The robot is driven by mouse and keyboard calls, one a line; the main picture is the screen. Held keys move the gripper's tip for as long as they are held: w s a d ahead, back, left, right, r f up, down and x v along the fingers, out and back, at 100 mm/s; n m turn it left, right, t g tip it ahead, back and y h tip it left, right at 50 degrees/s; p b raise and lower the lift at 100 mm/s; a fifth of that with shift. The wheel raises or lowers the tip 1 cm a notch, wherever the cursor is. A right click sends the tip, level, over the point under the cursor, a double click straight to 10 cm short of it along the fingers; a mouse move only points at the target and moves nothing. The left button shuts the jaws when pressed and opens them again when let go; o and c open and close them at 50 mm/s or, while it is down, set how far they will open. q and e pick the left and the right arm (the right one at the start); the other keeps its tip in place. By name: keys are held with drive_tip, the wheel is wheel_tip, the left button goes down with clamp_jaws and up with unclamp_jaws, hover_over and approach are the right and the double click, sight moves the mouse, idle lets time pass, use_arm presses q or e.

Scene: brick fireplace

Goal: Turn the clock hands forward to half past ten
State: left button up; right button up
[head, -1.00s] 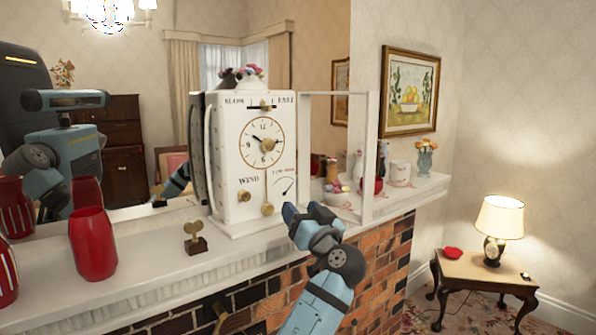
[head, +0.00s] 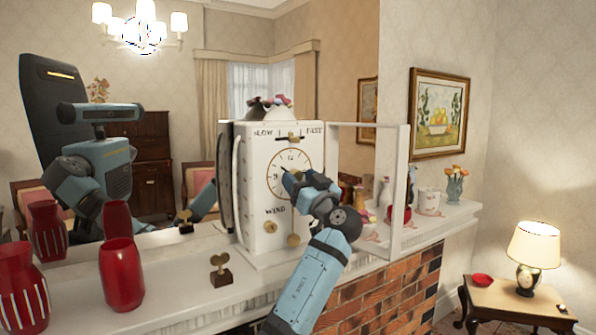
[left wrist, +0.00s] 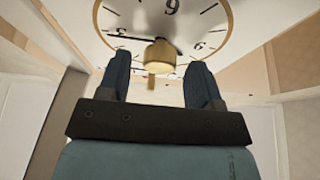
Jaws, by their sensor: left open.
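The white mantel clock (head: 258,222) stands upright on the mantel, its dial (head: 296,157) facing me. One dark hand points to the upper left of the dial. My left gripper (head: 291,181) is at the dial's centre and hides its lower right part. In the left wrist view, the open fingers (left wrist: 160,68) stand on either side of the brass centre knob (left wrist: 159,56). I see a gap beside the knob. A black hand (left wrist: 128,39) runs left from the knob, below the numeral 9 in that view. My right gripper is not in view.
A small key on a block (head: 221,272) and red vases (head: 120,266) stand left of the clock. A mirror behind reflects me. The mantel's front edge is clear near the clock.

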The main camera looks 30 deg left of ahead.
use_arm(q)
drive_tip(key=shift+w+a+r, duration=0.25)
drive_tip(key=shift+a, duration=0.35)
drive_tip(key=c, duration=0.9)
drive_tip(key=shift+f+m+t+h+b, duration=0.15)
drive_tip(key=shift+m+t+h+b, duration=0.4)
drive_tip(key=shift+m, duration=0.55)
drive_tip(key=shift+m+t, duration=0.55)
drive_tip(key=shift+m, duration=0.25)
drive_tip(key=m+t+h, duration=0.1)
drive_tip(key=m, duration=0.1)
drive_tip(key=shift+m, duration=0.4)
drive_tip(key=shift+m+t+h+p, duration=0.35)
drive_tip(key=shift+m+t, duration=0.05)
drive_tip(key=shift+m, duration=0.4)
